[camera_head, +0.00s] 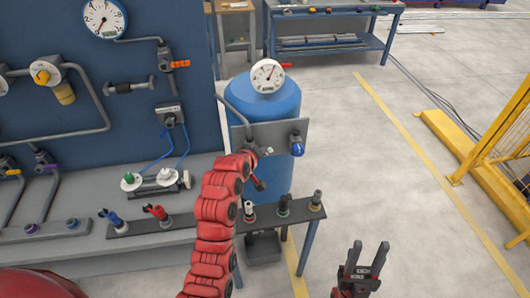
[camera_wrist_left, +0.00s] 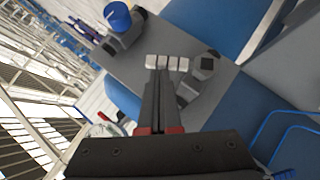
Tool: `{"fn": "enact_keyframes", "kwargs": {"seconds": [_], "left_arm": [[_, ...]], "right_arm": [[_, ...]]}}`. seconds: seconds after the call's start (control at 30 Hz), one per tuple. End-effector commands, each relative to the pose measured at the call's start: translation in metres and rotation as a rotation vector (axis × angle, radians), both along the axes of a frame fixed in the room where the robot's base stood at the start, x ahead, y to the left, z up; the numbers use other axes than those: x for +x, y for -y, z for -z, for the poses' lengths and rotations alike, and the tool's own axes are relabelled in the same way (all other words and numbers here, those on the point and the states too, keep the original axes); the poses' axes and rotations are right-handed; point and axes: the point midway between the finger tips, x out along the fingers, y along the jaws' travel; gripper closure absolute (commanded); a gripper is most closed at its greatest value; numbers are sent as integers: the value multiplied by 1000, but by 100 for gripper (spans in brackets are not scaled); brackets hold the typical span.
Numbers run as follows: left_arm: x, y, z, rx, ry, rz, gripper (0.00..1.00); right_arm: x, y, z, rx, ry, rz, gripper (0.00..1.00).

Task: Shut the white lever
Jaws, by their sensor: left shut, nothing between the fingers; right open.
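The white lever (camera_wrist_left: 167,62) shows in the left wrist view as a pale, ridged piece on a grey plate (camera_wrist_left: 213,95), beside a dark grey valve body. In the head view only a small pale bit of it (camera_head: 267,151) shows on the plate in front of the blue tank. My left gripper (camera_wrist_left: 160,78) is shut and empty, its fingertips right at the lever; I cannot tell whether they touch. In the head view its wrist (camera_head: 254,163) partly hides the valve. My right gripper (camera_head: 369,252) is open and empty above the floor at the lower right.
A blue-knobbed valve (camera_head: 297,145) sits on the same plate, right of the lever. The blue tank (camera_head: 272,105) carries a gauge (camera_head: 267,75). A bench with several fittings (camera_head: 283,206) stands below. A yellow railing (camera_head: 480,150) is at the right; the floor between is clear.

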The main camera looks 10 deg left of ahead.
Motion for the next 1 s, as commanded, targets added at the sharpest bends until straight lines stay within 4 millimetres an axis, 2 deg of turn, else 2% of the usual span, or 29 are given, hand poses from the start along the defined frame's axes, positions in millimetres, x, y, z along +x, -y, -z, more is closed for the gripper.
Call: {"fn": "enact_keyframes", "kwargs": {"seconds": [0.47,0.7,1.0], "left_arm": [[6,20,18,356,-114,0,100],[7,22,22,355,-119,-1,100],[7,23,21,353,-118,0,100]], "right_arm": [[0,0,39,0,0,0,54],[0,0,51,0,0,0,54],[0,0,54,0,0,0,54]]}}
